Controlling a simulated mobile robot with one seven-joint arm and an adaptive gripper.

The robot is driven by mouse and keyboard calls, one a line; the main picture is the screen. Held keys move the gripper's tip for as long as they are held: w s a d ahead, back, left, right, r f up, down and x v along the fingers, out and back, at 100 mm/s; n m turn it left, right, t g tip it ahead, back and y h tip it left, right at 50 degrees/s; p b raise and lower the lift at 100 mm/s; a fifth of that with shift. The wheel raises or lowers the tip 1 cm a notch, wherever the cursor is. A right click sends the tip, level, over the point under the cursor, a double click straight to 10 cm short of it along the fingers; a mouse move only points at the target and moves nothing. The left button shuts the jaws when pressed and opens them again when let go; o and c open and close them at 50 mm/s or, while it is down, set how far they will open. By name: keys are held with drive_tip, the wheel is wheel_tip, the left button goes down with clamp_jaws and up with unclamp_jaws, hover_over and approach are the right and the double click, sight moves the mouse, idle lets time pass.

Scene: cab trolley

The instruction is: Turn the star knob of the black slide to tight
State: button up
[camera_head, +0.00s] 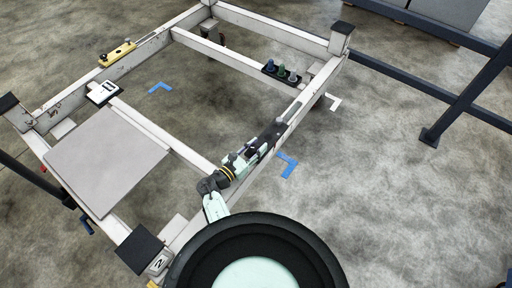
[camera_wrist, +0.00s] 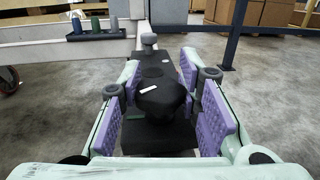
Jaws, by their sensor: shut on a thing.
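The star knob (camera_wrist: 161,98) is black and lobed, with a small white mark on its top. It sits on the black slide (camera_wrist: 155,140), whose body extends under and beyond it. My gripper (camera_wrist: 163,104) has purple pads on either side of the knob and is shut on it. In the head view my gripper (camera_head: 247,157) is at the right rail of the trolley, and the black slide (camera_head: 269,137) shows only partly past it. The knob itself is hidden there. Which way the knob is turned I cannot tell.
A smaller grey knob (camera_wrist: 149,41) stands farther along the rail. A black holder (camera_head: 281,74) with several coloured bottle-like pieces is on the crossbar. A yellow part (camera_head: 117,54) lies on the far-left rail. A grey plate (camera_head: 105,160) covers the left corner. The trolley's middle is open to the floor.

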drive_tip(key=m+g+h+b, duration=0.2)
drive_tip(key=m+g+h, duration=0.1)
drive_tip(key=g, duration=0.1)
drive_tip(key=shift+f+b, duration=0.15)
drive_tip(key=shift+b, duration=0.15)
drive_tip(key=shift+m+g+h+b, duration=0.9)
drive_tip(key=shift+m+g, duration=0.4)
drive_tip(key=shift+g, duration=0.4)
drive_tip(key=shift+s+d+g, duration=0.1)
drive_tip(key=shift+s+g, duration=0.05)
drive_tip(key=shift+g, duration=0.15)
drive_tip(key=o, duration=1.2)
drive_tip(key=shift+c, duration=0.2)
drive_tip(key=v, duration=1.2)
